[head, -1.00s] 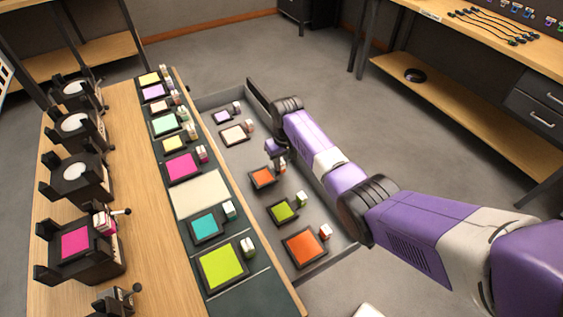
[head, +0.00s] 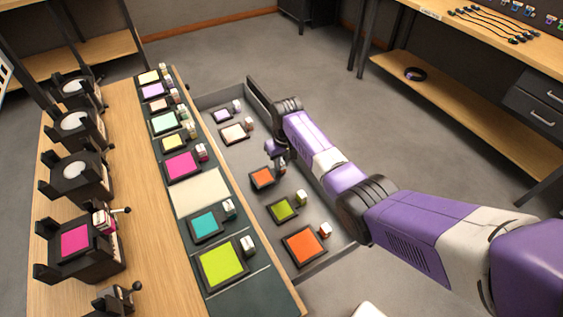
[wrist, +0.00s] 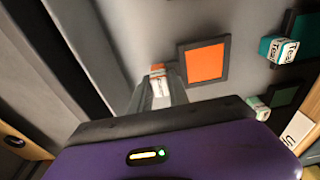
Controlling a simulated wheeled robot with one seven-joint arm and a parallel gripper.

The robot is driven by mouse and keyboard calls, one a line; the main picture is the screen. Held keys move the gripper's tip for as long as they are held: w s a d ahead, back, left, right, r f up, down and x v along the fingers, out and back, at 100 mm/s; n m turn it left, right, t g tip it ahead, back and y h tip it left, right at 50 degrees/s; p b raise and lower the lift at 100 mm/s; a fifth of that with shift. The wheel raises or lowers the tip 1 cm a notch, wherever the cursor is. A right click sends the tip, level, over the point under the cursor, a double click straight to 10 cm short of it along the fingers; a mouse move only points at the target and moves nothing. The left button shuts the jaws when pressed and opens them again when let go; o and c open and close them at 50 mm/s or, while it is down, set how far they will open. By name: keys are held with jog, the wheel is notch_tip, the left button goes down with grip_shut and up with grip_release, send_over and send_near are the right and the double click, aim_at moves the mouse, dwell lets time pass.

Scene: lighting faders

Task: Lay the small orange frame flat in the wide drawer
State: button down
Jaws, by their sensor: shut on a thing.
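The small orange frame (head: 262,177) has a dark border and a white tag block. It lies level in the wide drawer (head: 251,200), at or very near its floor; I cannot tell if it fully touches. My gripper (head: 281,160) points down beside it, shut on its tag block. In the wrist view, the fingers (wrist: 160,88) close around the white block (wrist: 158,80), and the orange panel (wrist: 204,62) shows beside them. The fingers partly hide the block.
In the drawer, a larger orange frame (head: 304,245) and a green frame (head: 282,210) lie nearer, and pale frames (head: 234,132) lie farther. The wooden bench (head: 130,190) on the left holds a dark strip of coloured frames (head: 222,265) and several black stands (head: 78,180).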

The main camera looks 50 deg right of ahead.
jog(key=shift+f+b, duration=0.65)
jog(key=shift+f, duration=0.25)
jog(key=c, duration=1.2)
grip_release()
jog(key=shift+o, duration=0.2)
jog(key=r, duration=0.2)
jog(key=r+p, duration=0.1)
jog(key=r, duration=0.5)
jog(key=shift+s+a+p, duration=0.15)
jog(key=shift+s+p, duration=0.2)
jog(key=shift+s, duration=0.05)
notch_tip(320, 180, up, 7)
jog(key=p, duration=0.7)
jog(key=shift+f, duration=0.1)
